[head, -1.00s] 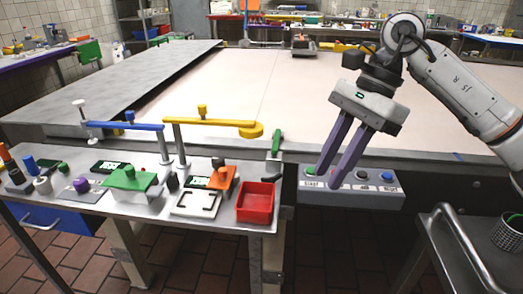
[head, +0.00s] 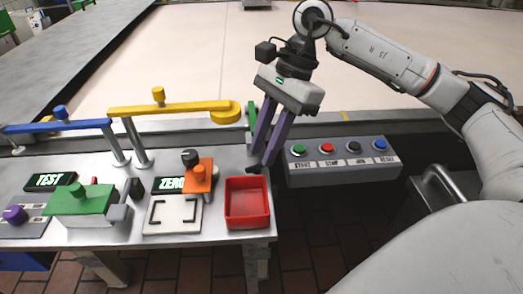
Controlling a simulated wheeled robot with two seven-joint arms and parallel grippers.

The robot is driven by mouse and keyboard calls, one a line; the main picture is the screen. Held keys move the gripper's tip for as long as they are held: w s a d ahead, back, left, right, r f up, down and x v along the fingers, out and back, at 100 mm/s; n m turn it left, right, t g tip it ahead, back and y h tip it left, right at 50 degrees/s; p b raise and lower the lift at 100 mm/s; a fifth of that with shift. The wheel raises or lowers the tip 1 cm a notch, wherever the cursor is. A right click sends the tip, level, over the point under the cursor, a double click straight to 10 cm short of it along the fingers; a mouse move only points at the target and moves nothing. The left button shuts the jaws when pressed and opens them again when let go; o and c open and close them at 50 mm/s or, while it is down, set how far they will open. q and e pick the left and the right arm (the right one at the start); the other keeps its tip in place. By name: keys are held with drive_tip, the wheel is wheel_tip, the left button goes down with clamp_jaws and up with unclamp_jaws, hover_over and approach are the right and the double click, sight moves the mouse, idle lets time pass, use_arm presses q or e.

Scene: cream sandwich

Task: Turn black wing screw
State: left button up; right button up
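My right gripper (head: 261,158) points down at the back right corner of the table, with a gap between its two purple fingers. A small dark piece (head: 253,169) shows at its fingertips, just behind the red bin; it may be the black wing screw, but its shape is too small to tell. I cannot tell whether the fingers touch it. A black knob (head: 190,157) stands by the orange block, and a dark upright piece (head: 136,188) stands beside the green box. My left gripper is not in view.
The red bin (head: 247,222) sits just in front of the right fingertips. A green handle (head: 252,111) stands close behind the fingers. The button box (head: 340,172) is to the right. The yellow arm (head: 180,107) reaches across at the left.

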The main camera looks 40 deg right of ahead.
drive_tip(key=shift+x, duration=0.95)
clamp_jaws()
drive_tip(key=shift+w, duration=0.1)
drive_tip(key=shift+w+r+n+g+b, duration=0.15)
drive_tip(key=shift+n+g+b, duration=0.3)
drive_tip(key=shift+n, duration=0.95)
drive_tip(key=shift+w+f+n+g+b, duration=0.1)
drive_tip(key=shift+n+g+b, duration=0.35)
drive_tip(key=shift+n, duration=0.95)
drive_tip(key=shift+h, duration=0.3)
unclamp_jaws()
